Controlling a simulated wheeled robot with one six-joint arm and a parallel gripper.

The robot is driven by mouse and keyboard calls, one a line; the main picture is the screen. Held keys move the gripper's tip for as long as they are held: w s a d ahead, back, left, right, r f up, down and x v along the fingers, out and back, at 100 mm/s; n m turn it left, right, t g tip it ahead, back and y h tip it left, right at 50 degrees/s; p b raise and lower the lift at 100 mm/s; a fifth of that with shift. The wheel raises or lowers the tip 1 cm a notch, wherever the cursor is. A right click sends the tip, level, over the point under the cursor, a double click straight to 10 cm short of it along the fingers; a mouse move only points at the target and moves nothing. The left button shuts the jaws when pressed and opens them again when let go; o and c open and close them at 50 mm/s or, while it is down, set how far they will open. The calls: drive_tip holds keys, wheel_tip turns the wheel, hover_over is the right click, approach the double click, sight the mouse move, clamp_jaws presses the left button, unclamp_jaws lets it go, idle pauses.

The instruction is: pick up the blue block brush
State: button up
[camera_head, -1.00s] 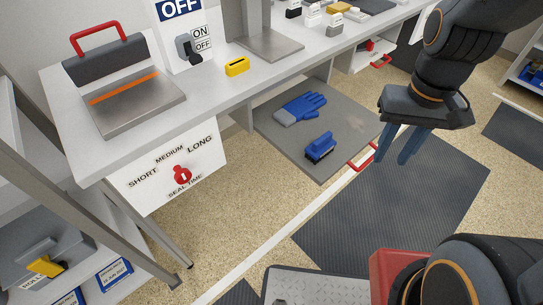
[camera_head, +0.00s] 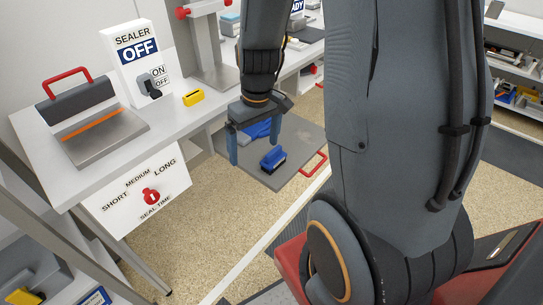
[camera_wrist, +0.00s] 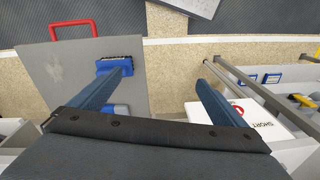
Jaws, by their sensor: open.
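The blue block brush (camera_head: 273,159) lies on a grey pulled-out shelf (camera_head: 292,176) under the bench, near its front edge. In the wrist view the brush (camera_wrist: 113,63) shows by the left fingertip, which overlaps part of it. My gripper (camera_head: 254,152) is open and empty, to the left of the brush in the head view and apparently above the shelf. In the wrist view my gripper (camera_wrist: 163,78) has its fingers wide apart, with the floor and shelf edge between them. Contact with the brush cannot be told.
The shelf has a red handle (camera_head: 314,164). Open floor lies in front.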

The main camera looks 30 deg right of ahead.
drive_tip(key=n+p, duration=0.2)
drive_tip(key=p, duration=0.2)
hover_over(274, 151)
drive_tip(key=s, duration=0.2)
drive_tip(key=shift+t, duration=0.4)
drive_tip(key=f, duration=0.6)
drive_tip(key=shift+w+d+f, duration=0.2)
drive_tip(key=shift+w+f, duration=0.05)
drive_tip(key=shift+f, duration=0.15)
drive_tip(key=shift+d+f, duration=0.15)
drive_tip(key=shift+f, duration=0.1)
drive_tip(key=shift+w+f+p, duration=0.2)
drive_tip(key=shift+f+p, duration=0.1)
drive_tip(key=shift+f, duration=0.8)
drive_tip(key=shift+w+a+f+p, duration=0.1)
drive_tip(key=shift+w+f+p, duration=0.1)
drive_tip(key=shift+f, duration=0.65)
drive_tip(key=shift+w+a+f+p, duration=0.15)
drive_tip(key=shift+w+f+p, duration=0.05)
drive_tip(key=shift+f, duration=0.7)
drive_tip(key=shift+w+a+f+p, duration=0.1)
drive_tip(key=shift+w+f+p, duration=0.1)
drive_tip(key=shift+f, duration=0.65)
drive_tip(key=c, duration=1.2)
drive_tip(key=shift+r, duration=0.15)
wheel_tip(274, 151, up, 10)
drive_tip(key=shift+f+b, duration=0.1)
drive_tip(key=shift+b, duration=0.35)
